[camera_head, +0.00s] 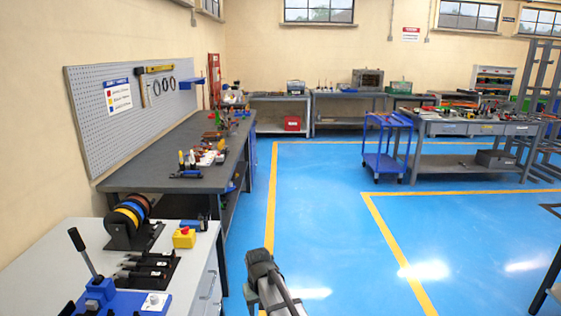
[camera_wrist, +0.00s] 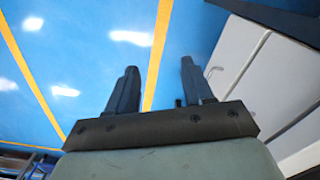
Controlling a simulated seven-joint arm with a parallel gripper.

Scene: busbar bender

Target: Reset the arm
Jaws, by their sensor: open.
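In the wrist view, my gripper (camera_wrist: 158,88) is open. Its two dark fingers stand apart with nothing between them but the blue floor and a yellow line behind. In the head view, part of my arm shows at the bottom centre, over the floor and to the right of the grey bench; the fingertips cannot be made out there. The busbar bender (camera_head: 100,295), blue with a black lever tilted up and left, stands on the near grey bench (camera_head: 195,262) at the lower left.
The bench also holds a rack of coloured spools (camera_head: 130,222), a yellow box with a red button (camera_head: 184,238) and several black tools (camera_head: 150,268). A dark workbench (camera_head: 165,155) stands behind. A blue cart (camera_head: 385,148) is farther off. The blue floor (camera_head: 320,220) is clear.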

